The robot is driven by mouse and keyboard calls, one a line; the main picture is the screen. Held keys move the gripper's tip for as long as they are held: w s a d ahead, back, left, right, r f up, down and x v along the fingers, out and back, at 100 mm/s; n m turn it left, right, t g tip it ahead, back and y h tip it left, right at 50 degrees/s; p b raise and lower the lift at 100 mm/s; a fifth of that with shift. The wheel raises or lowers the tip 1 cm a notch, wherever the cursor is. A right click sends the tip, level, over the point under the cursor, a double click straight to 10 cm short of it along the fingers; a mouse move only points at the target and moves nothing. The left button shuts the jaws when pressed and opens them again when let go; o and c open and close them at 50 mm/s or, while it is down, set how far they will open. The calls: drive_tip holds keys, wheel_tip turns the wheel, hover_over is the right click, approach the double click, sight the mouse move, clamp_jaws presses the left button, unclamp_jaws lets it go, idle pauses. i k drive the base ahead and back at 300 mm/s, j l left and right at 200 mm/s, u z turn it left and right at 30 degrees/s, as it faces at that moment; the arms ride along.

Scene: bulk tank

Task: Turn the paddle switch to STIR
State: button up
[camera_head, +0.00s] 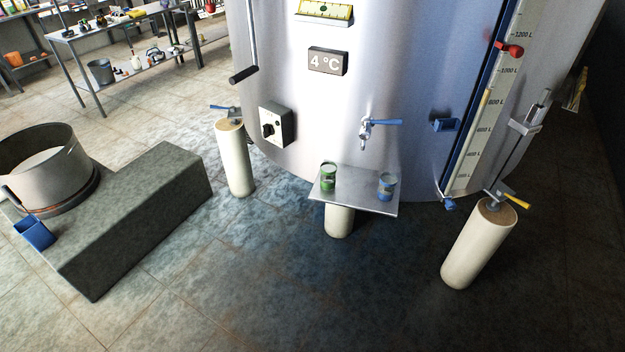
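The paddle switch (268,130) is a black knob on a grey box (283,127) fixed low on the left of the steel tank (400,80). The markings on the box are too small to read, so I cannot tell which position the knob is in. My gripper is not in view.
A steel shelf (352,204) under the blue-handled tap (380,122) holds a green cup (328,176) and a blue cup (387,186). A cream post (234,160) stands just left of the switch box. A stone block (140,215) with a pot (40,165) is at left. The front floor is clear.

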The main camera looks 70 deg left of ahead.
sight(268, 130)
drive_tip(key=u, duration=2.1)
